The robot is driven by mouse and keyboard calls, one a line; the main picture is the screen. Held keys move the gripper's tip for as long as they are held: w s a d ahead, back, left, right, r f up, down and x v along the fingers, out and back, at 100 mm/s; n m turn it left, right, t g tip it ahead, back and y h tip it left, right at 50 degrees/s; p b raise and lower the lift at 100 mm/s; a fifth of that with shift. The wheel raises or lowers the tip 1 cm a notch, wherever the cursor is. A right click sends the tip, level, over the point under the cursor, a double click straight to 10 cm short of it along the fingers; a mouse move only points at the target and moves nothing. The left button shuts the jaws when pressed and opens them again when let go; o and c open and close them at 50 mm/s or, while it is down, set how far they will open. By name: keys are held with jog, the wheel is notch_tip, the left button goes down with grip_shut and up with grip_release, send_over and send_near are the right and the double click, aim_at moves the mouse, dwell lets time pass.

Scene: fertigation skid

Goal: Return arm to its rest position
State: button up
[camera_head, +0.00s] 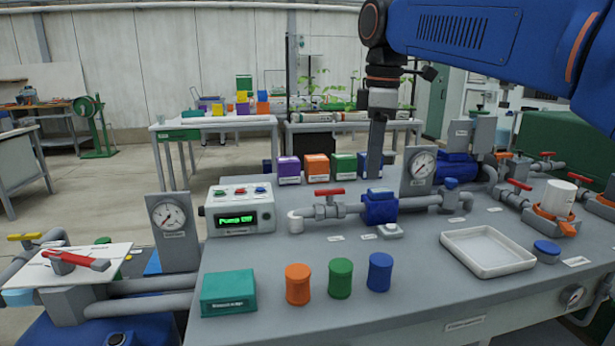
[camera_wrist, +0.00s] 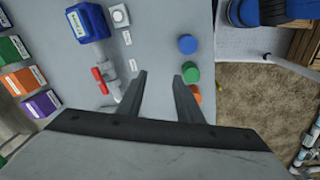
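My blue arm (camera_head: 460,35) reaches in from the upper right. My gripper (camera_head: 375,172) points down over the back half of the grey skid table (camera_head: 250,285), near the row of coloured boxes and the blue pump (camera_head: 380,206). In the wrist view my gripper (camera_wrist: 160,80) has its two dark fingers spread apart. Nothing is held between them, and bare table shows in the gap. From the head view I cannot tell the exact height of the fingertips above the table.
Orange (camera_head: 298,284), green (camera_head: 341,278) and blue (camera_head: 380,272) cylinders stand at the front. A white tray (camera_head: 487,268) lies right. A pressure gauge (camera_head: 420,165), a red-handled valve (camera_head: 328,205) and a control box (camera_head: 240,208) stand around the pump.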

jog(key=s+d+f+m+t, duration=0.1)
jog(key=s+d+f+m, duration=0.4)
jog(key=s+f, duration=0.2)
jog(key=s+d+f+m+t, duration=0.1)
jog(key=s+d+f+m, duration=0.4)
jog(key=s+f, duration=0.3)
jog(key=s+d+f+m+t, duration=0.1)
jog(key=s+d+f+m, duration=0.4)
jog(key=f, duration=0.9)
jog(key=s+m, duration=0.1)
jog(key=s, duration=0.2)
jog(key=shift+s+d+f+t, duration=0.15)
jog(key=shift+d+t, duration=0.15)
jog(key=shift+t, duration=0.1)
